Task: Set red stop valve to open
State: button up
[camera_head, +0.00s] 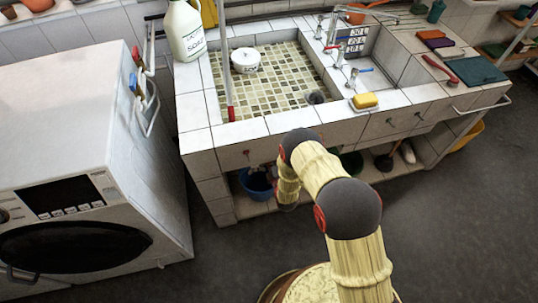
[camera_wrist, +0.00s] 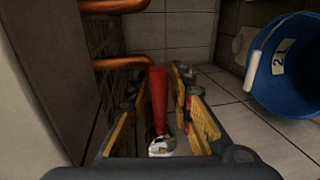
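The red valve handle (camera_wrist: 159,95) shows in the wrist view as a long red lever, with a silvery metal part at its near end. Copper pipes (camera_wrist: 120,64) run in from the left wall just beyond it. My gripper (camera_wrist: 172,112) has its yellow-padded fingers spread on either side of the handle. Gaps show between the handle and both fingers, so it is open around the handle and not clamped. In the head view my arm reaches to the sink's front, and the gripper is hidden there.
A blue bucket (camera_wrist: 285,70) is close on the right in the wrist view; it also stands under the sink (camera_head: 257,184). A white washing machine (camera_head: 85,160) stands left. The tiled sink counter (camera_head: 300,118) is above. The grey floor (camera_head: 440,235) at right is clear.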

jog(key=v, duration=1.2)
dwell(0.3)
jog(key=s+d+f+m+g+h, duration=0.3)
jog(key=s+d+f+m+g, duration=0.1)
jog(key=s+f+m+g, duration=0.7)
jog(key=s+d+r+m, duration=0.3)
jog(key=s+r, duration=0.3)
jog(key=r, duration=1.4)
jog(key=s+d+r+m+t+h, duration=0.1)
jog(key=s+d+r+m, duration=0.3)
jog(key=r, duration=1.7)
jog(key=s+d+r+m, duration=0.3)
jog(key=s+d+r, duration=0.2)
jog(key=r, duration=1.5)
jog(key=s, duration=0.2)
jog(key=shift+s+d+r, duration=0.2)
jog(key=shift+s, duration=0.15)
